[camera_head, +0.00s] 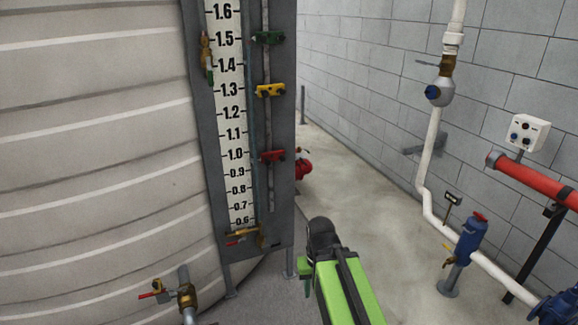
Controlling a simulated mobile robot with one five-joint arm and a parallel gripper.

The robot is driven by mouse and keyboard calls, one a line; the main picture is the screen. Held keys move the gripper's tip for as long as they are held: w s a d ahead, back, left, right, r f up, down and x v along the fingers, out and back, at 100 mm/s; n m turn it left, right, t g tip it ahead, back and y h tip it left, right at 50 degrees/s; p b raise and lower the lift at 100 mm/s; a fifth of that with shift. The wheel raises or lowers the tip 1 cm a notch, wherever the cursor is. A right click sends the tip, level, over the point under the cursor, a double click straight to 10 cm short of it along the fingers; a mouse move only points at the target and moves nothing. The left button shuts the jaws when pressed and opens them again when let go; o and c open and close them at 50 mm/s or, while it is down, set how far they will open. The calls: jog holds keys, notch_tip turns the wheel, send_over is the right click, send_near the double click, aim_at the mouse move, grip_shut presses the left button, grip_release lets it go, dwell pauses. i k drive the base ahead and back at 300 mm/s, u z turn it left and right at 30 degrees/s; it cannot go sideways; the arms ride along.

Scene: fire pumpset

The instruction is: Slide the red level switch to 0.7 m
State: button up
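The red level switch (272,156) is clamped on a thin vertical rod (270,185) on the grey gauge panel. It is about level with the 1.0 mark of the white scale (235,155). The 0.7 mark is lower on the scale, and the rod beside it looks free of switches. My green and black arm rises from the bottom of the picture, with my gripper (307,268) near its upper end. It is right of and below the red switch, apart from it. Its fingers cannot be made out clearly, so open or shut does not show.
A yellow switch (270,90) and a green switch (268,38) sit higher on the rod. A brass valve with a red handle (241,236) is at the scale's foot. The ribbed tank (90,150) fills the left. Floor (370,210) is clear toward the right-hand pipes.

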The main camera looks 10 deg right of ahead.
aim_at(266, 158)
jog(key=u, duration=0.2)
jog(key=i, duration=0.85)
jog(key=u, duration=2.45)
jog(key=i, duration=0.15)
jog(key=z, duration=0.55)
jog(key=k, duration=0.7)
jog(key=z, duration=0.2)
jog(key=i, duration=0.9)
jog(key=u, duration=0.1)
